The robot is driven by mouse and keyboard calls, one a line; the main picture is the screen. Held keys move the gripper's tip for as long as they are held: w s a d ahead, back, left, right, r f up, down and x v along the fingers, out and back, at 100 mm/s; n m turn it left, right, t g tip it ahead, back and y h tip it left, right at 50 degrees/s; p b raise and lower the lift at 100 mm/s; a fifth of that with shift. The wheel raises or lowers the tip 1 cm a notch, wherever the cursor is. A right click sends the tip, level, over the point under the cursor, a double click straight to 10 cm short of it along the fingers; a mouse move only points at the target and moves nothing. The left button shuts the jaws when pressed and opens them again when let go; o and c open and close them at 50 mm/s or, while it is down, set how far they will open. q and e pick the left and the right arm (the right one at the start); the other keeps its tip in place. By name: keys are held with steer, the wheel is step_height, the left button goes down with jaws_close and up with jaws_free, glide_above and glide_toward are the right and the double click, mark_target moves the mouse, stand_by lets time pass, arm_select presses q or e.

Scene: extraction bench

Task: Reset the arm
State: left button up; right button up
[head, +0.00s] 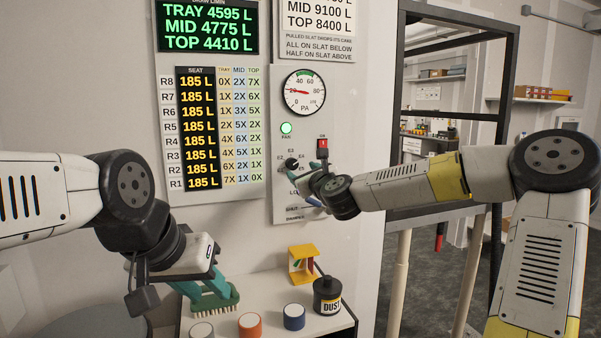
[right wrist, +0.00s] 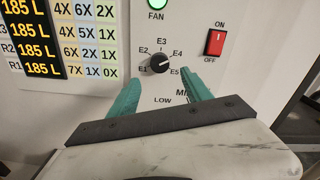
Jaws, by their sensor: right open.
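My right gripper (head: 318,180) is at the wall panel (head: 288,225). In the right wrist view its two teal fingers (right wrist: 160,92) are apart, with nothing between them. The black selector knob (right wrist: 160,63) lies just beyond the fingertips, among labels E1 to E5; its light mark points toward E4. A red ON/OFF switch (right wrist: 215,42) is up and right of the knob. My left gripper (head: 208,285) is low at the left, with teal fingers at a brush (head: 214,303) with pale bristles above the bench. Whether it grips the brush is unclear.
The bench (head: 265,285) holds a black DUST pot (head: 327,295), a yellow stand (head: 302,264), and white, orange (head: 250,325) and blue (head: 294,316) round-topped jars. A pressure gauge (head: 304,92) and a lit green FAN lamp (head: 286,128) are above the knob. A dark frame stands at right.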

steer(key=s+a+f+n+g, duration=0.65)
steer(key=s+f+n, duration=0.45)
steer(key=n, duration=0.5)
steer(key=s+d+n+g+h, duration=0.1)
steer(key=s+d+n, duration=0.3)
steer(key=s, duration=0.5)
steer(key=s+d+r+n+g+h, duration=0.1)
steer(key=s+d+n, duration=0.3)
steer(key=s+d, duration=0.4)
steer(key=s+d+n+g+h, duration=0.1)
steer(key=s+d+n, duration=0.4)
steer(key=s, duration=0.7)
steer(key=shift+d+r+g, duration=0.2)
steer(key=shift+d+g, duration=0.4)
steer(key=shift+g, duration=0.15)
